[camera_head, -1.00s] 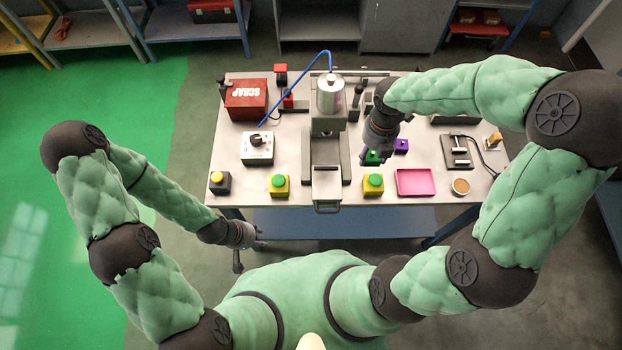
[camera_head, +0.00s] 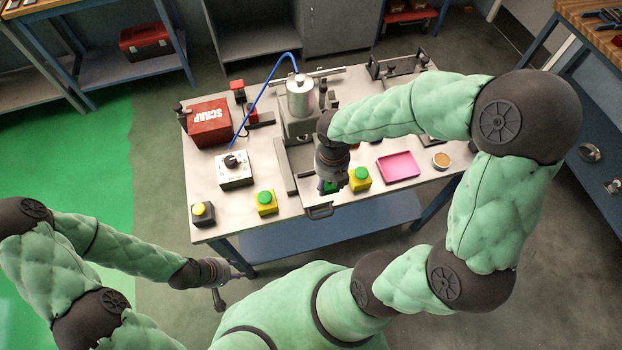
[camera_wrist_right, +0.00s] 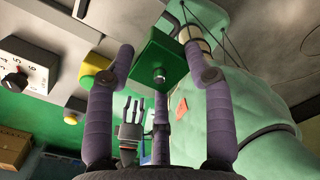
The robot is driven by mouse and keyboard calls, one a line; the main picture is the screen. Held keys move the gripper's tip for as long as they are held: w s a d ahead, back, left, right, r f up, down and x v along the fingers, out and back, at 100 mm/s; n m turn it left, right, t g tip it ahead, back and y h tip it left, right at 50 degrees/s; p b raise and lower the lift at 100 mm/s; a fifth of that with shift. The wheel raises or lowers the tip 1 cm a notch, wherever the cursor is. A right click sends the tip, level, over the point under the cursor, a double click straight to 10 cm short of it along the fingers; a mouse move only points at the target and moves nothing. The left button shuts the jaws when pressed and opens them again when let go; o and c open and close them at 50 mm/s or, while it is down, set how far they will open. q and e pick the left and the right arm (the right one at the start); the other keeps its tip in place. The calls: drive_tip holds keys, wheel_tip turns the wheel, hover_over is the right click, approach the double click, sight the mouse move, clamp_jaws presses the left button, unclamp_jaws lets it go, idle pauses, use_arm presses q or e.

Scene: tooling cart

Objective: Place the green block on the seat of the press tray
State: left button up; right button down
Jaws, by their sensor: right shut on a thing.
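The green block (camera_wrist_right: 160,58) is between the fingers of my right gripper (camera_wrist_right: 158,65), which is shut on it. In the head view a small green part of the block (camera_head: 328,187) shows below my right gripper (camera_head: 331,182). That gripper is over the front of the press (camera_head: 300,100), above the press tray with its front handle (camera_head: 319,211). The arm and gripper hide most of the tray and its seat, and I cannot tell the block's height above it. My left gripper (camera_head: 232,285) is open and empty, off the table's front left.
A green-topped yellow button box (camera_head: 360,179) stands just right of my right gripper, with a pink tray (camera_head: 398,167) beyond. Another button box (camera_head: 266,203), a white dial box (camera_head: 234,170) and a red scrap bin (camera_head: 209,123) are on the left.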

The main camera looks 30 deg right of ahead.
drive_tip(key=b, duration=0.2)
hover_over(312, 184)
drive_tip(key=f, duration=0.6)
drive_tip(key=shift+s+f, duration=0.2)
drive_tip(key=shift+s, duration=0.1)
drive_tip(key=shift+w+f+b, duration=0.2)
drive_tip(key=shift+f, duration=0.75)
drive_tip(key=shift+w+f+b, duration=0.15)
drive_tip(key=shift+f+b, duration=0.05)
drive_tip(key=shift+f, duration=0.75)
drive_tip(key=shift+f, duration=0.2)
drive_tip(key=shift+c, duration=2.3)
unclamp_jaws()
drive_tip(key=shift+r, duration=0.1)
wheel_tip(312, 184, up, 12)
drive_tip(key=p, duration=0.3)
